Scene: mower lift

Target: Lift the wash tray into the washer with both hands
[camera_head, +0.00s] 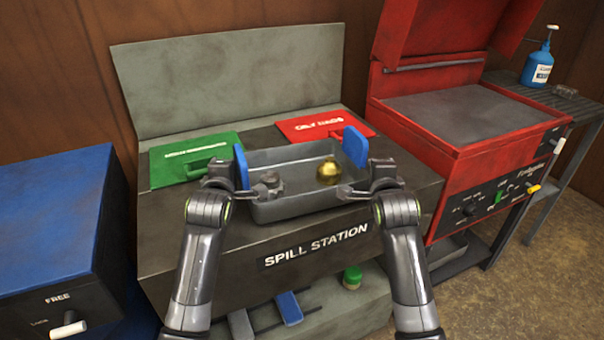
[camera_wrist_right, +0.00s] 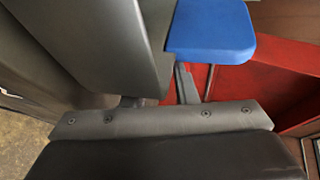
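The wash tray (camera_head: 292,156) is a grey metal tray with an upright blue handle at each end. It sits level on the dark spill station. It holds a gold ball (camera_head: 329,171) and a small grey object (camera_head: 271,180). My left gripper (camera_head: 243,187) is at the left handle (camera_head: 241,166). My right gripper (camera_head: 364,184) is close by the right handle (camera_head: 356,147); this handle also shows in the right wrist view (camera_wrist_right: 211,30), next to a large grey gripper part. Whether either gripper grasps its handle is unclear. The red washer (camera_head: 465,115) stands at right, lid raised.
A blue-topped cabinet (camera_head: 55,215) stands at left. A blue bottle (camera_head: 538,65) stands on a rack at far right. A green-capped item (camera_head: 352,277) sits below the station's front.

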